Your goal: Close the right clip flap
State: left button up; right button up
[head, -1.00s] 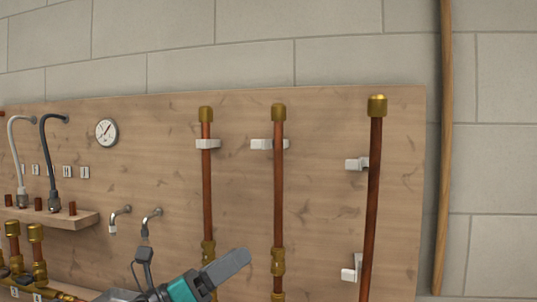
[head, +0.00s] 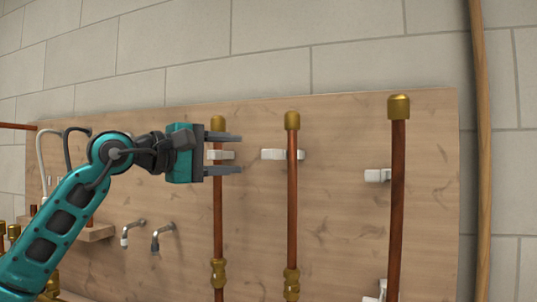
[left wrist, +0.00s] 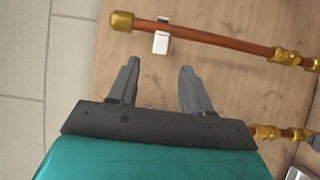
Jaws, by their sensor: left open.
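Three upright copper pipes with brass caps stand at the wooden board. The middle pipe (head: 292,210) has a white clip (head: 271,154) whose white part sticks out to its left, like an open flap. It also shows in the left wrist view as a white clip (left wrist: 161,43) beside a capped pipe. The left pipe's white clip (head: 227,155) is partly hidden by my gripper. The right pipe has a white clip (head: 376,175) to its left. My left gripper (head: 241,154) is open and empty, fingertips pointing right, just left of the middle clip. My right gripper is out of view.
A lower white clip (head: 372,298) is beside the right pipe (head: 397,200). The left pipe (head: 218,220) passes behind my fingers. Two small taps (head: 162,238) are below my arm. The bare board (head: 340,130) between middle and right pipes is clear.

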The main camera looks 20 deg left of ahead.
aim_at(265, 154)
pick_arm(q)
jog(key=p+x, duration=0.1)
jog(key=x, duration=0.8)
jog(key=shift+w+d, duration=0.1)
jog(key=shift+d, duration=0.15)
jog(key=shift+c, duration=0.3)
grip_shut()
